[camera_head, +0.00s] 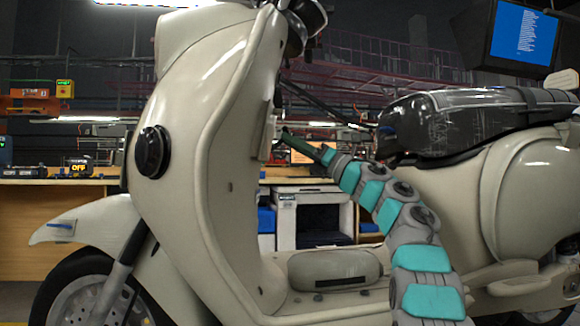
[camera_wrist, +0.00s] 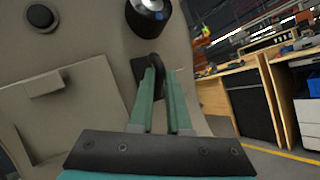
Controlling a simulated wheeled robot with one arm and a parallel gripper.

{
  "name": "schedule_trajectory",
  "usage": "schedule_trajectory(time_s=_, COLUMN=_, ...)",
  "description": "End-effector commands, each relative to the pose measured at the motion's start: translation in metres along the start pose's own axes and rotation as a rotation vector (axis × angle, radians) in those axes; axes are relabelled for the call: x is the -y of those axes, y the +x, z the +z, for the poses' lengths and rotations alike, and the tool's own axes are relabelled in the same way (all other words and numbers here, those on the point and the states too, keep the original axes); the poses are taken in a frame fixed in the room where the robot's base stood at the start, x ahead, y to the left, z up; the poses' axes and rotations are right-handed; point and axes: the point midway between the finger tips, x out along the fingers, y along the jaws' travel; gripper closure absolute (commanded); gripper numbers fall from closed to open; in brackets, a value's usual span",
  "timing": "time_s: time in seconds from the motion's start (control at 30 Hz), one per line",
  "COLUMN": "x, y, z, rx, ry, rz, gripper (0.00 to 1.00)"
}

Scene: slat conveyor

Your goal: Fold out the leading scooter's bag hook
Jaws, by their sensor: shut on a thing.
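The cream scooter (camera_head: 200,120) stands side-on in the head view, its front wheel at lower left. My arm reaches over the footwell to the inner face of the leg shield, and my gripper (camera_head: 286,133) is at that face. In the wrist view, my gripper (camera_wrist: 158,78) has its two green fingers closed around the black bag hook (camera_wrist: 155,62). The hook sits on a dark plate on the cream panel, just below a round black knob with a silver rim (camera_wrist: 150,14). The fingers cover part of the hook, so its exact angle is hard to tell.
The black seat (camera_head: 470,120) is to the right of my arm. A glove box panel with a raised latch (camera_wrist: 48,84) lies left of the hook in the wrist view. Wooden workbenches (camera_head: 50,210) and a hanging monitor (camera_head: 525,35) stand behind.

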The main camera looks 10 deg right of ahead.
Motion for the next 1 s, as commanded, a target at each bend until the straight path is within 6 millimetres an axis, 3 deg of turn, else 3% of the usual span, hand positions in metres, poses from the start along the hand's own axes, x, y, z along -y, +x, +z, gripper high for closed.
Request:
schedule_trajectory(time_s=0.03, x=0.0041, y=-0.0066, z=-0.007, rx=0.038, ry=0.025, rz=0.003, gripper=1.0)
schedule_trajectory(time_s=0.5, x=0.0079, y=-0.0111, z=-0.0103, rx=0.292, ry=0.192, rz=0.036, gripper=1.0)
schedule_trajectory(time_s=1.0, x=0.0111, y=-0.0139, z=-0.0118, rx=0.371, ry=0.239, rz=0.046, gripper=1.0)
